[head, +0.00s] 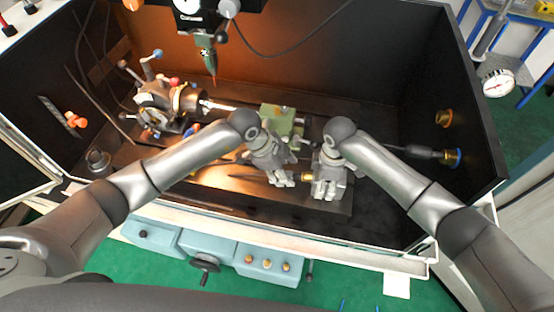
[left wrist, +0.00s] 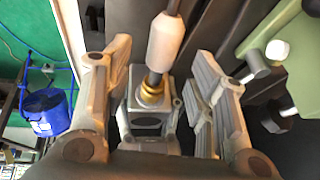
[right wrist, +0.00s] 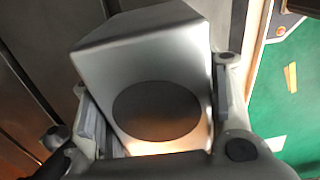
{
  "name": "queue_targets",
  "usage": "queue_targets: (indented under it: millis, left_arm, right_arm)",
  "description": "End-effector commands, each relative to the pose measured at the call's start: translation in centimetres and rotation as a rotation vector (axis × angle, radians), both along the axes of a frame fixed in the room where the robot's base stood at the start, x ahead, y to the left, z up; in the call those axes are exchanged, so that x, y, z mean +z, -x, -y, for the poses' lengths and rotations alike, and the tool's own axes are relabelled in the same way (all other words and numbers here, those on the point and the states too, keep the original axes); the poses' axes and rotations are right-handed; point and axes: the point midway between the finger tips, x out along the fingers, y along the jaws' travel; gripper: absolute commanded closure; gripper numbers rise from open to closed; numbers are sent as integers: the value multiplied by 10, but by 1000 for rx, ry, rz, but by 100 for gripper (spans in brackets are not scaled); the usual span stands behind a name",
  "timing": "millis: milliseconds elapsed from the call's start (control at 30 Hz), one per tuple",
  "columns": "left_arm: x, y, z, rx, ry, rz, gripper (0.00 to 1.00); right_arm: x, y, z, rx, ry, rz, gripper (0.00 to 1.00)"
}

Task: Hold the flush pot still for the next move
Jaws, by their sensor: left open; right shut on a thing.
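The pot appears to be a smooth silver square-sided body with a dark round patch on its face (right wrist: 195,60). My right gripper (head: 328,185) is shut on it, and the body fills the space between the fingers in the right wrist view. In the head view, the gripper mostly hides it; a small brass part (head: 307,177) shows at its left. In the left wrist view, a brass collar (left wrist: 151,88) with a pale cylinder (left wrist: 165,42) above shows between the fingers of my left gripper (left wrist: 155,95). My left gripper is open beside the right one; contact cannot be told.
A green vise-like block (head: 285,118) stands behind the grippers. The indexing chuck (head: 165,103) is at the left, and a drill-like spindle (head: 208,58) hangs above. The enclosure's right wall carries brass fittings (head: 444,117). The tray's front right floor (head: 385,225) is clear.

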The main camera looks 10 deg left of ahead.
Motion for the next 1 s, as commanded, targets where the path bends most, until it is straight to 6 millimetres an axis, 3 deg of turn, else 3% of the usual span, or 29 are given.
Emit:
queue_targets:
  millis: [200, 567, 967, 1000]
  left_arm:
    - [-23, -3, 10, 0, -1, -1, 49]
    - [-28, -4, 11, -1, 0, 0, 49]
    - [-27, -4, 11, -1, 0, 0, 97]
    - [-27, -4, 11, -1, 0, 0, 77]
  right_arm:
    - [-2, 2, 0, 1, 2, -5, 75]
    - [-2, 2, 0, 1, 2, -5, 75]
    - [-3, 2, 0, 1, 2, -5, 75]
    - [-3, 2, 0, 1, 2, -5, 75]
